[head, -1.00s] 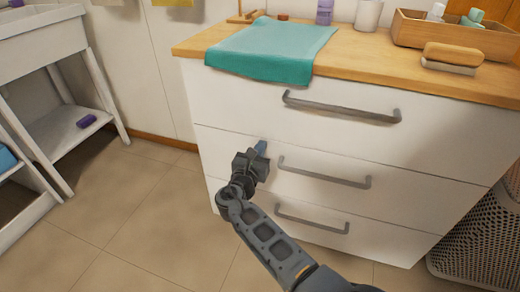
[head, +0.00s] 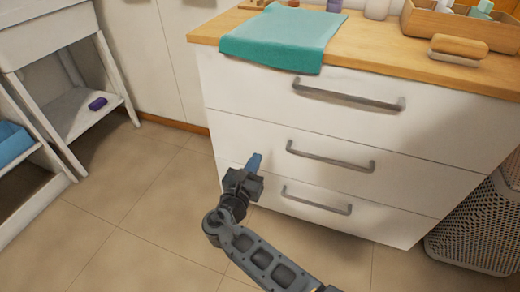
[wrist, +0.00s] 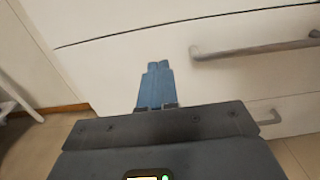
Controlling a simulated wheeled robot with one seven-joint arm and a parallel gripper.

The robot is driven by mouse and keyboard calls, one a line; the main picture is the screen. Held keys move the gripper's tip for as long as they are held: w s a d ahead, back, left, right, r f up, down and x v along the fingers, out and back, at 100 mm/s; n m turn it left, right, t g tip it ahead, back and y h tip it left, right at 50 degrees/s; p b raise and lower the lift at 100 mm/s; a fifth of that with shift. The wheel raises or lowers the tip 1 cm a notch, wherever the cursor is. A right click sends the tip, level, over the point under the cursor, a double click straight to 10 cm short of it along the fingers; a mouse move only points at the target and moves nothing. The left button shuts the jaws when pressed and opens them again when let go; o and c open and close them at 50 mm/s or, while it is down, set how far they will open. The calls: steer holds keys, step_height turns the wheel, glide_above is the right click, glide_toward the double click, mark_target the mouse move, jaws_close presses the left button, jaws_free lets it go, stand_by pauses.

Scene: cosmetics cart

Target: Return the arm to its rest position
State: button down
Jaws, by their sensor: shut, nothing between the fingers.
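My gripper (head: 254,161) is in front of the left part of the white drawer cabinet (head: 240,95), near its middle drawer in the head view. Its blue fingers (wrist: 156,85) show in the wrist view, side by side and shut with nothing between them. In the wrist view they point at the drawer fronts, left of a grey bar handle (wrist: 255,48). I cannot tell the exact gap to the drawer front. My arm reaches up from the bottom edge of the head view, bent at the elbow.
The cabinet's wooden top holds a teal towel (head: 280,38), a wooden box (head: 455,28) and a brush-like block (head: 458,47). A mesh basket (head: 475,230) stands at the right. A white cart (head: 50,45) with a purple item (head: 97,104) stands left. Tiled floor between is clear.

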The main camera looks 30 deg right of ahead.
steer(key=shift+s+a, duration=0.3)
steer(key=shift+a, duration=0.05)
steer(key=s+d+f+m+y, duration=0.2)
steer(key=s+f+y, duration=0.2)
steer(key=s+f, duration=0.55)
steer(key=s+a+f+m+y, duration=0.1)
steer(key=s+f+m+y, duration=0.15)
steer(key=s, duration=0.45)
steer(key=s+a+f+m+y, duration=0.1)
steer(key=s+m+y, duration=0.2)
steer(key=s, duration=0.4)
steer(key=s+a+r+m+y, duration=0.3)
steer(key=s+r+m, duration=0.15)
steer(key=s, duration=0.45)
steer(key=s+r+m+t+y, duration=0.1)
steer(key=s+r+m, duration=0.35)
steer(key=r, duration=0.35)
steer(key=s+r+m+t, duration=0.25)
steer(key=r+m, duration=0.25)
steer(key=r, duration=0.3)
steer(key=s+r+m+t+y, duration=0.1)
steer(key=s+r+m, duration=0.35)
steer(key=r, duration=0.35)
step_height(320, 180, up, 15)
steer(key=p, duration=1.6)
steer(key=shift+a+g, duration=0.35)
